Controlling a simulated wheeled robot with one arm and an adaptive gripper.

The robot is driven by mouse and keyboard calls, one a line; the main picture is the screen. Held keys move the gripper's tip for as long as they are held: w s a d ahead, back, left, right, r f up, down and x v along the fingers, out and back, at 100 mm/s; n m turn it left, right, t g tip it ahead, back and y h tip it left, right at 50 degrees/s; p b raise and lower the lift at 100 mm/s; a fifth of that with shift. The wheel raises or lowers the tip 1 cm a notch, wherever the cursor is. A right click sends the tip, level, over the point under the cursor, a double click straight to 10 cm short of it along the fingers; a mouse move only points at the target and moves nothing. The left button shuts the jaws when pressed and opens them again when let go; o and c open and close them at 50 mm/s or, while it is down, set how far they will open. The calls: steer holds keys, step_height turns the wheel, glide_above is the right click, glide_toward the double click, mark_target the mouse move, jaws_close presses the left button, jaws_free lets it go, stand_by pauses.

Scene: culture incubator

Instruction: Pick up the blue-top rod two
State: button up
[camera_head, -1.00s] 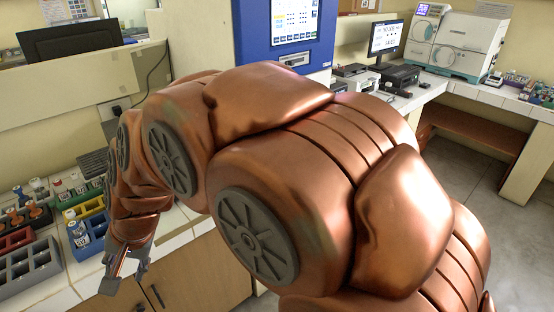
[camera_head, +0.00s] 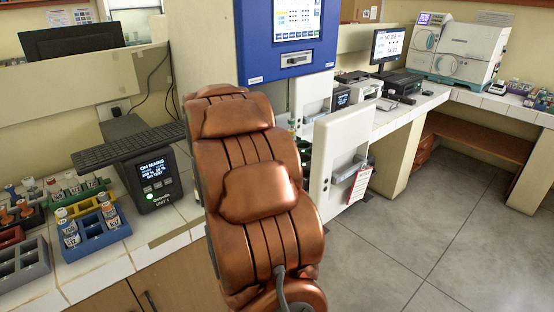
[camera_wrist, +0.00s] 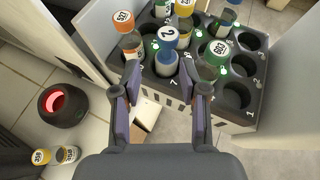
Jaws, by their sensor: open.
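In the wrist view, the blue-top rod two (camera_wrist: 168,40), marked "2" on its cap, stands in a dark rack (camera_wrist: 234,116) with numbered holes. My gripper (camera_wrist: 160,72) is open. Its two fingers point toward the rod, one to each side of it in the picture. I cannot tell whether they touch it. Green-top rods (camera_wrist: 218,48) stand to its right, and an orange-top rod (camera_wrist: 122,20) stands to its left. In the head view my gripper is hidden.
A pale panel (camera_wrist: 105,35) borders the rack on the left. A dark round device (camera_wrist: 62,104) with a red glow sits at left. In the head view, an open white door (camera_head: 338,150) stands beside my arm below the blue machine (camera_head: 330,72). Blue rack (camera_head: 95,238) lies left.

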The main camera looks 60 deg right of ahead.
steer(key=shift+m, duration=0.4)
steer(key=shift+s+d+r+p+x, duration=0.15)
steer(key=shift+p+x, duration=0.4)
steer(key=shift+x, duration=0.45)
steer(key=shift+s+d+r+p+x, duration=0.15)
steer(key=shift+p+x, duration=0.35)
steer(key=shift+x, duration=0.5)
steer(key=shift+s+r+p+x, duration=0.15)
steer(key=shift+p+x, duration=0.4)
steer(key=shift+x, duration=0.45)
steer(key=shift+f+p+x, duration=0.2)
steer(key=shift+p+x, duration=0.1)
steer(key=shift+x, duration=0.85)
steer(key=shift+a, duration=0.1)
jaws_close()
